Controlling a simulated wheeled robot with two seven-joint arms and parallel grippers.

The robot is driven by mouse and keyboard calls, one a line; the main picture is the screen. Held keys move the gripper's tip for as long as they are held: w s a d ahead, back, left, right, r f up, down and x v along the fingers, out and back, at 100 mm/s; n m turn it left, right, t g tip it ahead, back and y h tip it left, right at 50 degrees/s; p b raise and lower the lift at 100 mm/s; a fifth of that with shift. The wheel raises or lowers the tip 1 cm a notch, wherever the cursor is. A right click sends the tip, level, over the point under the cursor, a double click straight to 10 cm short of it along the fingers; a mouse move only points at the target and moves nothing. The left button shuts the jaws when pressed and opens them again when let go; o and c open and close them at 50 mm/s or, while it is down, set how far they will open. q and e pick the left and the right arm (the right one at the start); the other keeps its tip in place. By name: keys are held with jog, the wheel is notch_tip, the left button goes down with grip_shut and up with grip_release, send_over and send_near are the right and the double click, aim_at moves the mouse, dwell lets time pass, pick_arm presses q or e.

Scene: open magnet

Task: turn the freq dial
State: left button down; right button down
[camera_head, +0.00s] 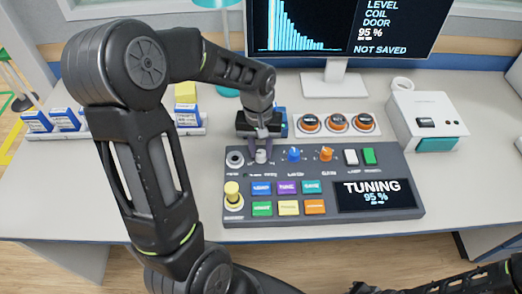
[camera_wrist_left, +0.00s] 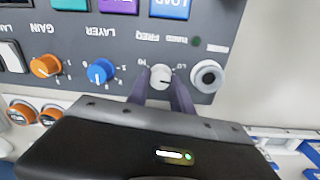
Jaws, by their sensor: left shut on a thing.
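The freq dial (camera_wrist_left: 161,76) is a small pale knob on the dark grey control panel (camera_head: 300,222), with the word FREQ beside it in the left wrist view. It also shows in the head view (camera_head: 261,156). My left gripper (camera_wrist_left: 160,82) reaches the panel with its two fingers on either side of the dial, shut on it. In the head view the left gripper (camera_head: 261,146) comes down on the dial from the back. The panel screen (camera_head: 375,195) reads TUNING 95 %. My right gripper is not clearly seen; part of my right arm shows at the lower right.
A blue layer dial (camera_head: 294,155) and an orange gain dial (camera_head: 326,154) sit right of the freq dial. A round socket (camera_wrist_left: 207,76) is close beside it. Coloured buttons and a yellow knob (camera_head: 232,190) lie in front. A monitor (camera_head: 345,25) stands behind, reading NOT SAVED.

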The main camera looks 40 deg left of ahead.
aim_at(259, 152)
pick_arm(q)
jog(key=shift+n, duration=0.5)
jog(key=c, duration=1.1)
grip_release()
jog(key=shift+a+r, duration=0.1)
jog(key=shift+r, duration=3.8)
jog(key=shift+s, duration=0.1)
